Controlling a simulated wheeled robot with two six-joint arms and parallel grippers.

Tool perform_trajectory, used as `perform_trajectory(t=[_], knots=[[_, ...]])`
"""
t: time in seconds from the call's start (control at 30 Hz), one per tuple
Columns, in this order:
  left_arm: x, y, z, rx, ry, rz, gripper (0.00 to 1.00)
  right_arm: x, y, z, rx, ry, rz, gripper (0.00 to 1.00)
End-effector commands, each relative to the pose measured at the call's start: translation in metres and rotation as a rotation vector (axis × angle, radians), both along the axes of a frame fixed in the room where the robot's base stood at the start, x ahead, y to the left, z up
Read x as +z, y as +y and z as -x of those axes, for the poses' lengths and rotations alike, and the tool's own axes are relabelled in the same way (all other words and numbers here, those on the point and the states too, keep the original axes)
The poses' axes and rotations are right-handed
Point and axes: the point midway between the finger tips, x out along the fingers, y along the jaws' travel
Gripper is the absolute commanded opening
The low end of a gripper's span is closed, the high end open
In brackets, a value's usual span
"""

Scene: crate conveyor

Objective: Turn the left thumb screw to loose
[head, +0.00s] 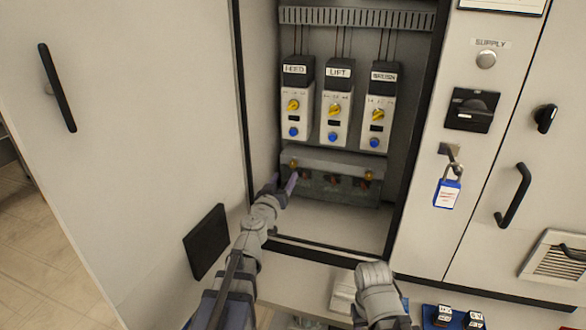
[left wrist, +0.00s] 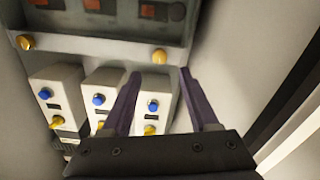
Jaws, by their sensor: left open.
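The left thumb screw (head: 293,163) is a small brass knob on the upper left of a grey cover (head: 330,163) low in the open cabinet. It also shows in the left wrist view (left wrist: 160,56), which looks upside down. A matching right thumb screw (head: 369,175) sits on the cover's other side. My left gripper (head: 284,183) is open and empty, just below and left of the left screw. In the left wrist view its purple fingers (left wrist: 160,74) point toward that screw, which appears between and beyond the tips, apart from them. My right gripper's fingers are not visible.
Three modules with yellow knobs and blue buttons stand above the cover, the middle one labelled LIFT (head: 336,118). The cabinet's side wall (head: 262,90) is close left of my gripper. A blue-tagged padlock (head: 447,193) hangs at right. The cabinet floor (head: 330,226) is bare.

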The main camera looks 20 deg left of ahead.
Motion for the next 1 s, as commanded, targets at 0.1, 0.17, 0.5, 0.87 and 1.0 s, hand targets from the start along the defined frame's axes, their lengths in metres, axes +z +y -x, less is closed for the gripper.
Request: perform_trajectory(t=[0.1, 0.17, 0.5, 0.87, 1.0], knots=[[0.0, -0.001, -0.016, -0.001, 0.0, 0.0, 0.6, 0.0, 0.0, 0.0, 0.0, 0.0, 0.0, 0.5], [0.0, -0.001, -0.025, -0.002, 0.001, 0.0, 0.6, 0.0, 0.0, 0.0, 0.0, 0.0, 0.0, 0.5], [0.0, -0.003, -0.07, -0.001, 0.001, 0.0, 0.6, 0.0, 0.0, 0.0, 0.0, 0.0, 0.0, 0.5], [0.0, -0.003, -0.071, -0.002, 0.001, 0.0, 0.52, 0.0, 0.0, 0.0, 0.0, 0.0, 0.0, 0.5], [0.0, -0.003, -0.071, -0.002, 0.001, 0.0, 0.36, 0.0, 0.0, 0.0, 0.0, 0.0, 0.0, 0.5]])
